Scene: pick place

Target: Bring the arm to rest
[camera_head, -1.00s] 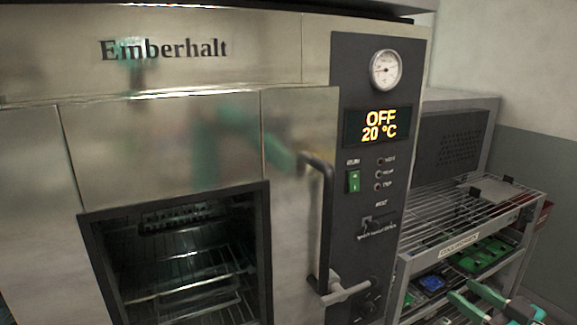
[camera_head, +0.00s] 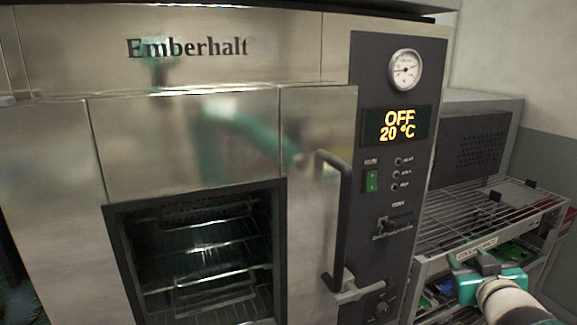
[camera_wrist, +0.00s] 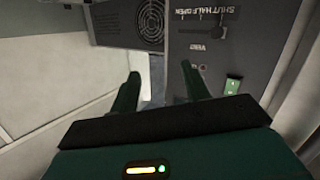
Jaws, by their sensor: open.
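My gripper (camera_head: 462,265) is at the lower right of the head view, in front of the wire rack beside the oven, with my arm coming in from the bottom right corner. In the wrist view its two dark green fingers (camera_wrist: 158,88) stand apart with nothing between them. Past the fingers, the wrist view shows the oven's control panel (camera_wrist: 215,50) with its green switch.
The steel oven (camera_head: 180,155) has a shut door with a window and a black handle (camera_head: 337,225). Its display (camera_head: 397,125) reads OFF, 20 °C.

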